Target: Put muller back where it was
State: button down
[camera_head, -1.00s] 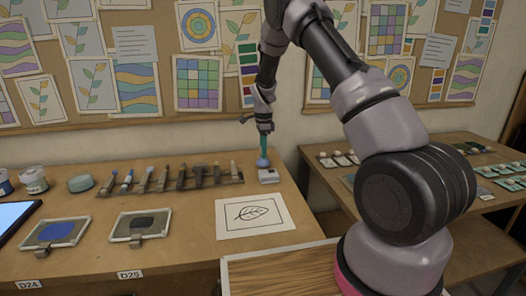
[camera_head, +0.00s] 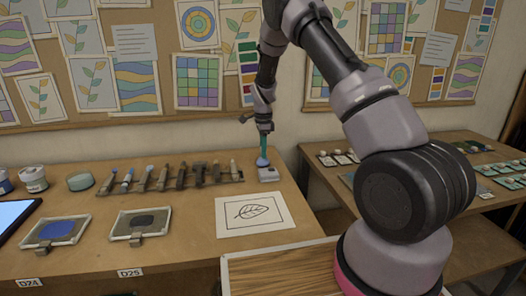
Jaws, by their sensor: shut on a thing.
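The muller (camera_head: 262,161) has a pale blue rounded lower part and shows below my gripper (camera_head: 264,143). My gripper points down with its teal fingers closed on the muller's upper part. The muller is upright at the left side of a small light-grey block or stand (camera_head: 269,174) on the bench. I cannot tell whether the muller touches the stand or hangs just above it. The fingers hide the muller's top.
A rack (camera_head: 175,185) with several tools lies left of the stand. A sheet with a leaf drawing (camera_head: 254,229) lies in front. Two framed slabs with blue (camera_head: 56,230) and dark paint (camera_head: 141,222) are at front left. A pinboard (camera_head: 160,105) stands behind.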

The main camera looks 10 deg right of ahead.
jog(key=shift+f, duration=0.3)
jog(key=c, duration=0.6)
grip_release()
jog(key=shift+o, duration=0.2)
notch_tip(320, 180, up, 12)
jog(key=s+d+r+n+t+y, duration=0.1)
jog(key=s+d+r+n, duration=0.1)
jog(key=s+r, duration=0.45)
jog(key=s+d+r+n+t+y, duration=0.1)
jog(key=s+d+r+n, duration=0.2)
jog(key=r, duration=0.7)
jog(key=s+r+n+t, duration=0.1)
jog(key=s+r+n, duration=0.1)
jog(key=s, duration=0.7)
jog(key=s+r+n+t, duration=0.2)
jog(key=s+r+n, duration=0.1)
jog(key=s, duration=0.6)
jog(key=s+r+n+t, duration=0.2)
jog(key=s+r+n, duration=0.1)
jog(key=s, duration=0.6)
jog(key=shift+s+d+n, duration=0.3)
jog(key=shift+d+n, duration=0.1)
